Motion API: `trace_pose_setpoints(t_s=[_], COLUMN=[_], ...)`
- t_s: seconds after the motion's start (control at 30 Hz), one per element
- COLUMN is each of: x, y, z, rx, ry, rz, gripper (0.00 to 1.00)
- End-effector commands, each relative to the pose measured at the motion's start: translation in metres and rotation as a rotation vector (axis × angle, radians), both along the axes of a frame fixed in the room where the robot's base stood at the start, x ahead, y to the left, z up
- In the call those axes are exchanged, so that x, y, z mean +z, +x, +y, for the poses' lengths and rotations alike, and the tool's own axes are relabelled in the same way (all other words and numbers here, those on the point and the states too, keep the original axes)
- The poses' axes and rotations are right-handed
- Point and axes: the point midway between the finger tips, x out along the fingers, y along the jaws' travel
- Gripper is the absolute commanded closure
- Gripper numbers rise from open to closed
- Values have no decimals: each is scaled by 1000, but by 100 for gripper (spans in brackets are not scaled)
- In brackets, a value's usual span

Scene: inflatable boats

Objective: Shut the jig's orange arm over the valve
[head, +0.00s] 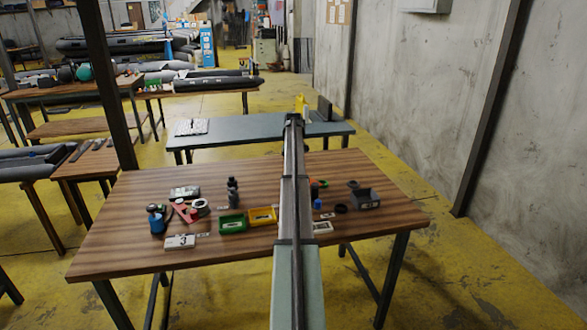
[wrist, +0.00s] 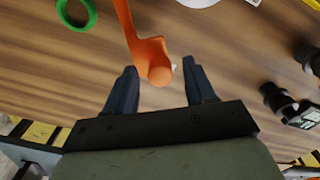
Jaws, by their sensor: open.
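In the wrist view the jig's orange arm (wrist: 142,38) comes down from the top edge and ends in a rounded knob. My gripper (wrist: 159,67) is open, with one dark finger on each side of that knob. In the head view a bit of orange (head: 312,182) shows just right of my arm, which hides most of the jig. I cannot make out the valve under the orange arm, and my gripper's fingers are hidden in the head view.
A green ring (wrist: 77,14) lies near the orange arm; black fittings (wrist: 280,100) stand to the right in the wrist view.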

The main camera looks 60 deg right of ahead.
Motion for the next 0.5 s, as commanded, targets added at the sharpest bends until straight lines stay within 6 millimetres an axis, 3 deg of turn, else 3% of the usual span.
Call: trace_pose_setpoints(t_s=[0.4, 0.5], x=[-7, -7], y=[0, 0], z=[0, 0], rx=[0, 0], ry=[0, 0], rz=[0, 0], gripper=[45, 54])
